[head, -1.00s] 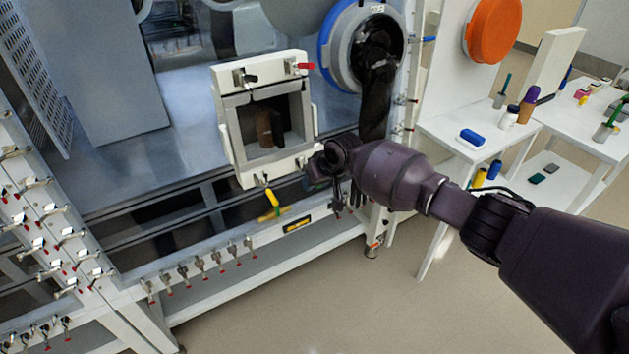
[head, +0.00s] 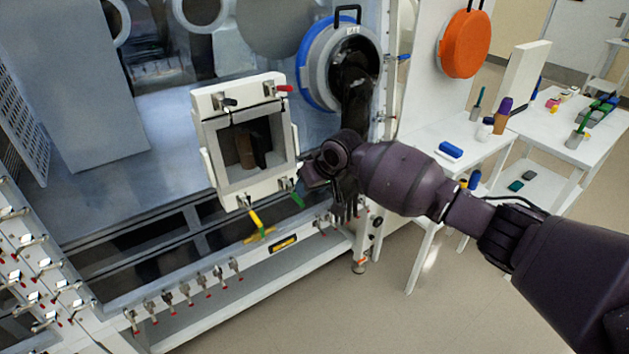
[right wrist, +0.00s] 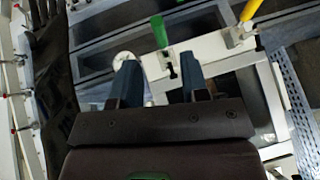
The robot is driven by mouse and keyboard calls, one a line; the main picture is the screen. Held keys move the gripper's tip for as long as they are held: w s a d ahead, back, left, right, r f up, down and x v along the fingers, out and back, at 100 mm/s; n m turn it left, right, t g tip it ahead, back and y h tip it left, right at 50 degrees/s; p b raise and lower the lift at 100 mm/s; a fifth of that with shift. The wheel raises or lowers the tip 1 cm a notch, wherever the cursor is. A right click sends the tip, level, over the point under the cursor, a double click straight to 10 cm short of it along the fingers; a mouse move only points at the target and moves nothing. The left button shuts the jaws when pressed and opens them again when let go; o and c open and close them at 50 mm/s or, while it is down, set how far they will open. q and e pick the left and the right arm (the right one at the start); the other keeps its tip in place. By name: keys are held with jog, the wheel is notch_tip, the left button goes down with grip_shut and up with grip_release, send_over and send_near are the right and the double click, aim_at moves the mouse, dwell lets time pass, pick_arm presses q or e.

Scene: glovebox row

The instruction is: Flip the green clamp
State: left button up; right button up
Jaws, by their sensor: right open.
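The green clamp (head: 297,200) is at the lower right corner of the white-framed window hatch (head: 208,150). Its handle hangs downward in the head view. In the right wrist view the green handle (right wrist: 159,33) stands up, with the clamp's metal base just past the finger gap. My right gripper (head: 308,178) is beside that corner, partly hidden by its own wrist. My left gripper is not in view.
A yellow clamp (head: 257,222) sits at the hatch's lower left, with black (head: 226,101) and red (head: 282,88) ones on top. A black glove (head: 346,190) hangs close behind my gripper from the blue-ringed port (head: 305,65). White side tables stand right.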

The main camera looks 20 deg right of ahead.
jog(key=shift+v, duration=1.35)
jog(key=w+a+r+n+t+y, duration=0.2)
jog(key=w+a+r+n+t, duration=0.15)
jog(key=r+t, duration=0.3)
jog(key=s+d+f+m+h, duration=0.2)
jog(key=s+d+f, duration=0.3)
jog(key=s, duration=0.8)
jog(key=s+d+f+m+h, duration=0.2)
jog(key=s+d+f, duration=0.3)
jog(key=s+f, duration=0.7)
jog(key=s+d+f+m+h, duration=0.2)
jog(key=s+d+f, duration=0.3)
jog(key=s+f, duration=0.4)
jog(key=s, duration=0.5)
jog(key=shift+f, duration=0.25)
